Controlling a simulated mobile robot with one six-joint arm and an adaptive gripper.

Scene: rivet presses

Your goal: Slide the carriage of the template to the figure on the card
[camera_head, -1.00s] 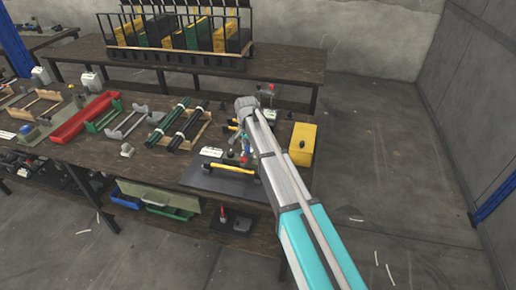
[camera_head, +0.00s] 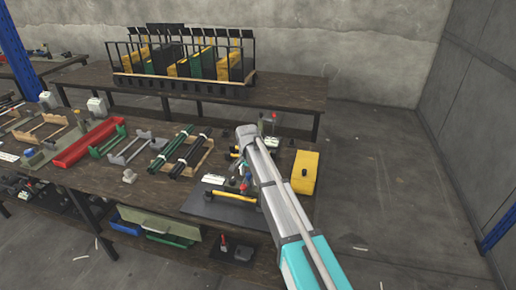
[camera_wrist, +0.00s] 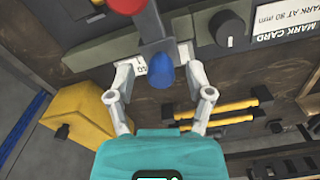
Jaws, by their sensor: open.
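In the wrist view, my gripper (camera_wrist: 157,62) is open, with its two fingers on either side of a blue knob (camera_wrist: 161,73). I cannot tell whether the fingers touch it. The knob sits at the end of a grey metal strip (camera_wrist: 151,27), which crosses a long grey-green bar (camera_wrist: 90,52) that looks like the template. A small white label with dark figures lies beside the knob. A white card (camera_wrist: 288,22) at the upper right reads "MARK CARD" and "MARK AT 80 mm". Which part is the carriage is not clear. In the head view my arm partly hides the place.
A red knob (camera_wrist: 127,4) and a black round knob (camera_wrist: 228,28) stand close by. A yellow box (camera_head: 304,172) sits right of my arm. Yellow bars (camera_wrist: 216,112) with black ends lie near the right finger. A red tray (camera_head: 90,143) is farther left.

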